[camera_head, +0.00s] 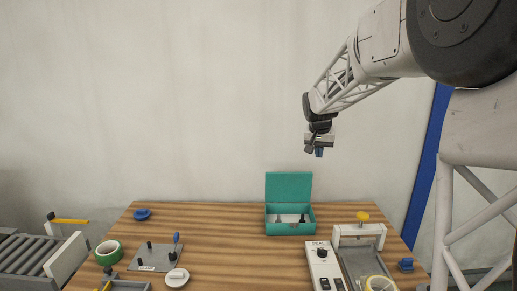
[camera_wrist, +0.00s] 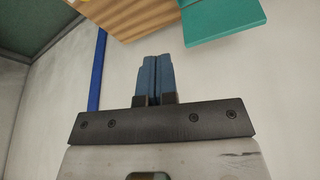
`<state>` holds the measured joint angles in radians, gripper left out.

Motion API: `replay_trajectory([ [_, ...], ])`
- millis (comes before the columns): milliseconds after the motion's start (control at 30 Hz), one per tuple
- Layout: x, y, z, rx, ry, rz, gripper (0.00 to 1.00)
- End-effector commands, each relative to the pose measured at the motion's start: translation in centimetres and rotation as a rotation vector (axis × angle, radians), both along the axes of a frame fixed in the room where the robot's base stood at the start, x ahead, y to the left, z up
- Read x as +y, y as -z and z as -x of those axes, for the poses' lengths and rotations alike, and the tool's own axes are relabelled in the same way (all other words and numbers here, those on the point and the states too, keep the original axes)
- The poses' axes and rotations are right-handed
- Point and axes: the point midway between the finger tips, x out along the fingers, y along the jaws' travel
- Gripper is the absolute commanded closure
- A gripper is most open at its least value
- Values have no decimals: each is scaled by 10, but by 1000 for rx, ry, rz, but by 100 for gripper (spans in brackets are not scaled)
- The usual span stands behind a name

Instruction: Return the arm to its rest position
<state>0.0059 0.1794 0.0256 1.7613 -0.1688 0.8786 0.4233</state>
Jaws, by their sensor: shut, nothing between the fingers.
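My gripper (camera_head: 319,152) hangs in the air high above the back of the table, in front of the pale wall. It is clear of every object. In the wrist view its two blue fingers (camera_wrist: 154,78) lie together, shut with nothing between them. My arm reaches in from the upper right of the head view. The wooden table (camera_head: 225,225) lies well below the gripper, and its corner also shows at the top of the wrist view (camera_wrist: 125,14).
An open teal box (camera_head: 289,187) stands at the table's back. A grey machine (camera_head: 358,231) with a yellow knob and a white control box (camera_head: 322,265) stand at right. A plate with pegs (camera_head: 152,258), green tape roll (camera_head: 109,253) and roller conveyor (camera_head: 28,258) are at left. The air around the gripper is free.

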Motion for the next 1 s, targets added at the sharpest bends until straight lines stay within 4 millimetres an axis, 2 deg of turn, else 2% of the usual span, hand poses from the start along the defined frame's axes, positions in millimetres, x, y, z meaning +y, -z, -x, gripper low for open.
replay_trajectory([
  [33,0,-5,14,1,-5,-1,100],
  [433,5,-20,116,21,-65,-5,100],
  [1000,11,-16,263,48,-152,-13,100],
])
